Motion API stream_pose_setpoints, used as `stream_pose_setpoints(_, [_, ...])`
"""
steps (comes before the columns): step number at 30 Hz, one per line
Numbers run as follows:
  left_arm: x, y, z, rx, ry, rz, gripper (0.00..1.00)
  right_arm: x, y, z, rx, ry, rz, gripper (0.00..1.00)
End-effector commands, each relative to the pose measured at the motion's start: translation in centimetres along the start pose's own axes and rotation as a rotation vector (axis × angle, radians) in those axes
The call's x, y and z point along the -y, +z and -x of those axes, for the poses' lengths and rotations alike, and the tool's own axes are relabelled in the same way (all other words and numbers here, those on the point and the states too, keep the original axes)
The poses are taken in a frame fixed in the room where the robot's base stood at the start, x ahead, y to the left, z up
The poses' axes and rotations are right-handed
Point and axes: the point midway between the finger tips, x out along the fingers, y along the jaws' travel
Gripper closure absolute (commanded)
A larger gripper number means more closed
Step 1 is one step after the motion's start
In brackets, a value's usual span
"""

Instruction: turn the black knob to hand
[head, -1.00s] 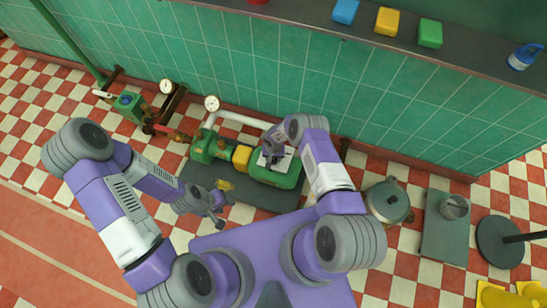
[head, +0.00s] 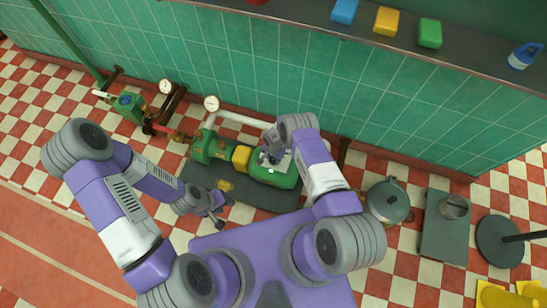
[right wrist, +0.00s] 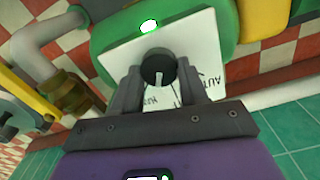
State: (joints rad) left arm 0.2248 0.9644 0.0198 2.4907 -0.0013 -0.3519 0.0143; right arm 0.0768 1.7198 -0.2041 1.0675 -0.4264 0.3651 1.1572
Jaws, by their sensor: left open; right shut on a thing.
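The black knob (right wrist: 158,66) sits on a white plate (right wrist: 196,58) on the green pump housing. Its pale mark points down in the right wrist view, roughly toward a partly hidden word. The word AUTO shows on the plate to the right. My right gripper (right wrist: 158,75) is shut on the knob, one finger on each side. In the head view, my right gripper (head: 270,157) hides the knob. My left gripper (head: 219,218) is open and empty, low left of the pump (head: 272,174).
Pipes and a gauge (head: 211,103) stand left of the pump near the tiled wall. A shelf runs above.

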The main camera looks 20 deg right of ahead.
Motion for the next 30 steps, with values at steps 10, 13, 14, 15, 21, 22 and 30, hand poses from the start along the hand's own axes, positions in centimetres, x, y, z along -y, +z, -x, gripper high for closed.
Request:
stream_pose_setpoints(10, [0.0, 0.0, 0.0, 0.0, 0.0, 0.0, 0.57, -0.09, 0.0, 0.0, -0.001, 0.0, -0.231, 0.87])
stream_pose_setpoints(13, [0.0, 0.0, 0.0, 0.0, 0.0, 0.0, 0.57, -0.07, 0.03, 0.0, 0.0, -0.001, -0.272, 0.87])
stream_pose_setpoints(14, [0.0, 0.0, 0.0, 0.0, 0.0, 0.0, 0.57, -0.07, 0.03, 0.01, -0.001, -0.001, -0.281, 0.87])
stream_pose_setpoints(15, [0.0, 0.0, 0.0, 0.0, 0.0, 0.0, 0.57, -0.07, 0.03, 0.01, -0.001, -0.001, -0.294, 0.87])
stream_pose_setpoints(21, [0.0, 0.0, 0.0, 0.0, 0.0, 0.0, 0.57, -0.1, 0.01, 0.01, -0.001, -0.001, -0.328, 0.87])
stream_pose_setpoints(22, [0.0, 0.0, 0.0, 0.0, 0.0, 0.0, 0.57, -0.1, 0.01, 0.01, -0.001, -0.001, -0.33, 0.87])
stream_pose_setpoints(30, [0.0, 0.0, 0.0, 0.0, 0.0, 0.0, 0.57, -0.1, 0.02, 0.01, 0.0, -0.001, -0.335, 0.87])
